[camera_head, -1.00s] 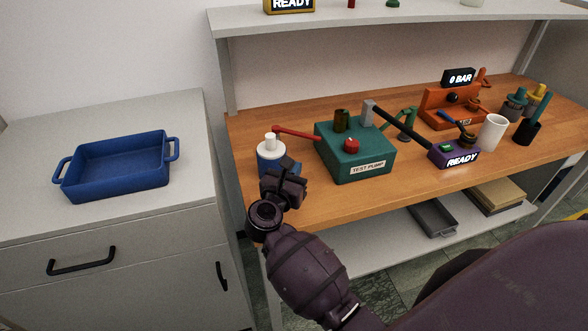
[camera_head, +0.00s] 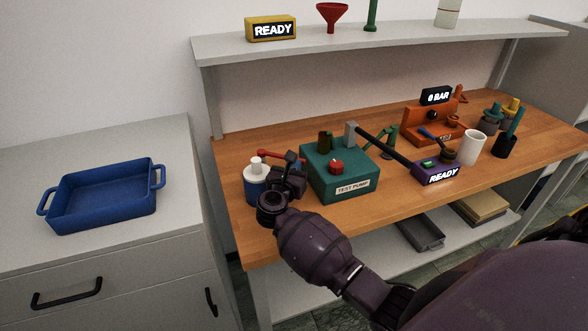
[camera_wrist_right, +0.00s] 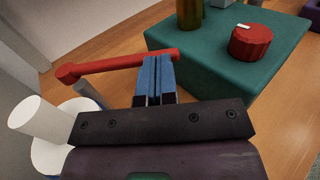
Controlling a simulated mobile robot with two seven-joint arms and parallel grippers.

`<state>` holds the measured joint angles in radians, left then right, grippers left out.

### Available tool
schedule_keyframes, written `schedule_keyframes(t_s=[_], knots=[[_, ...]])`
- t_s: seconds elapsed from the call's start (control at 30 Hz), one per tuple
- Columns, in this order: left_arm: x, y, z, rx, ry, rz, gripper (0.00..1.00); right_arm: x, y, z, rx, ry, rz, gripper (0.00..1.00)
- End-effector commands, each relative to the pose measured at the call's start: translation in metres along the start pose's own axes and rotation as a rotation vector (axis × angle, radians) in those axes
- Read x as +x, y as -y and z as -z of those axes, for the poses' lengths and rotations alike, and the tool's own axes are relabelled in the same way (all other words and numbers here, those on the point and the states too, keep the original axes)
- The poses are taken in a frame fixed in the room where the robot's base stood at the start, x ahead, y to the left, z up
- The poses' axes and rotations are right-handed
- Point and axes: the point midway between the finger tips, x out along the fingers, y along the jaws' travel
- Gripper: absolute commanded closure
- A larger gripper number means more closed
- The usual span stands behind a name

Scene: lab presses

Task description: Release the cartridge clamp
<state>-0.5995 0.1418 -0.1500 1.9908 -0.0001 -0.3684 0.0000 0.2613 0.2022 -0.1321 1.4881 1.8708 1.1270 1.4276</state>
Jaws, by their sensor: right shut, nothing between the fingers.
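A red lever (camera_head: 280,156) runs from beside a blue-and-white canister (camera_head: 254,192) with a white cap toward the teal test pump (camera_head: 335,165). I take the lever as part of the cartridge clamp, but the cartridge itself is not clearly seen. My right gripper (camera_head: 290,177) is between the canister and the pump. In the right wrist view its blue fingers (camera_wrist_right: 153,76) are together and empty, at the red lever (camera_wrist_right: 110,65) near its pump-side end. Whether they touch it I cannot tell. The white cap (camera_wrist_right: 38,118) is left of the fingers. My left gripper is not in view.
The pump carries a red knob (camera_head: 337,166) and a long dark handle (camera_head: 385,147). A blue tray (camera_head: 100,205) sits on the left cabinet.

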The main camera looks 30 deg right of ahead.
Motion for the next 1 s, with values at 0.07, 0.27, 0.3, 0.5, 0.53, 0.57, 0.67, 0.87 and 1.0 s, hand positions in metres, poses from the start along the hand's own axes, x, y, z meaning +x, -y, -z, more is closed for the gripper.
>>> schedule_keyframes(t_s=[0.07,0.27,0.3,0.5,0.53,0.57,0.67,0.87,1.0], knots=[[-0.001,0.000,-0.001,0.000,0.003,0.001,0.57,0.000,0.000,0.000,0.000,0.000,0.000,1.00],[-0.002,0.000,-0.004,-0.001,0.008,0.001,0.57,0.002,0.001,0.000,0.000,-0.001,-0.017,1.00],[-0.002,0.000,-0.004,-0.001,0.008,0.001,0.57,0.004,0.001,0.000,0.000,-0.001,-0.030,1.00],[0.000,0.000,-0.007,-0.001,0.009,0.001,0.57,0.014,0.004,0.001,0.001,-0.001,-0.098,1.00],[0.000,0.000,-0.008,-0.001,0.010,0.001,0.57,0.017,0.003,0.001,0.002,-0.001,-0.101,1.00],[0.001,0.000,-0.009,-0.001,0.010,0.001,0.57,0.018,0.003,0.002,0.002,-0.002,-0.101,1.00],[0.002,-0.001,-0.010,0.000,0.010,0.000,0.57,0.022,0.004,0.001,0.000,0.000,-0.101,1.00],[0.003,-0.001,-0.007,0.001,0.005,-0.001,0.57,0.024,0.004,0.000,-0.001,0.001,-0.100,1.00],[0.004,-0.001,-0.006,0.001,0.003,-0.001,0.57,0.024,0.005,-0.001,-0.001,0.002,-0.100,1.00]])
